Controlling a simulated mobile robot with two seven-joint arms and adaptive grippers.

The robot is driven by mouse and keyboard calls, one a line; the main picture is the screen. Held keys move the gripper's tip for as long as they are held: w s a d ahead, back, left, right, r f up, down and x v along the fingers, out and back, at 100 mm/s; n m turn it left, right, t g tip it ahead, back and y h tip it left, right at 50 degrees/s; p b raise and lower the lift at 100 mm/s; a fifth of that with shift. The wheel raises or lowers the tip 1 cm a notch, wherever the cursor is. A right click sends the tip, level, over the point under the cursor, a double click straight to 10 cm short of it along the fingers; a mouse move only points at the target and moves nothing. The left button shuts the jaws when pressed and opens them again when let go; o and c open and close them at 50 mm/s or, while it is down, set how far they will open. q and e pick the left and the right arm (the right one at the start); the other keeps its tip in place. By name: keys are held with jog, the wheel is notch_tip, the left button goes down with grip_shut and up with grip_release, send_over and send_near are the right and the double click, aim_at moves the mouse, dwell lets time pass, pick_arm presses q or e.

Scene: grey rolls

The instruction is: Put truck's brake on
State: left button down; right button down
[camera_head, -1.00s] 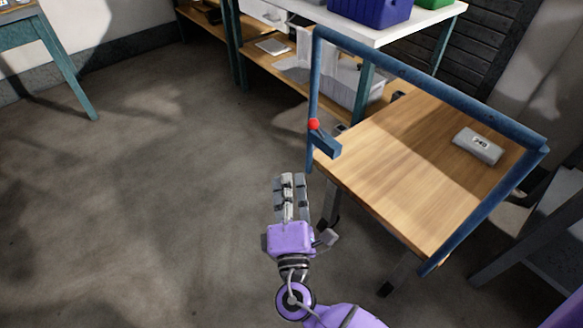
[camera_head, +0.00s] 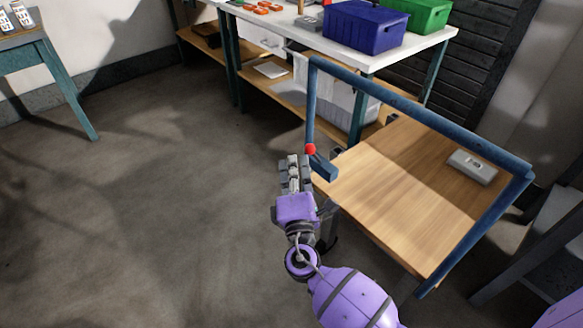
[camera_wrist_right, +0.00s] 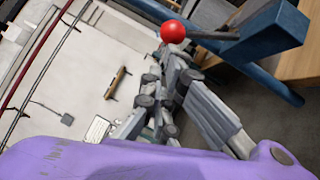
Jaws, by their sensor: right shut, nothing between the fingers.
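The truck (camera_head: 400,205) has a wooden deck and a blue tubular frame. Its brake lever has a red ball knob (camera_head: 310,149) beside a blue block (camera_head: 323,168) at the near left corner of the frame. My right gripper (camera_head: 293,162) is shut and empty, just left of and slightly below the red knob. In the wrist view the red knob (camera_wrist_right: 173,31) shows just beyond my fingertips, and I cannot tell whether they touch it. The blue block (camera_wrist_right: 272,35) is at the upper right there. My left gripper is not in view.
Behind the truck stands a white-topped table (camera_head: 400,50) with a blue crate (camera_head: 362,27) and a green crate (camera_head: 421,12). The floor (camera_head: 150,220) at left is clear.

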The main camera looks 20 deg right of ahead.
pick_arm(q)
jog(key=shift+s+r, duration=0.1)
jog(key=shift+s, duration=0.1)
pick_arm(e)
jog(key=shift+r, duration=0.15)
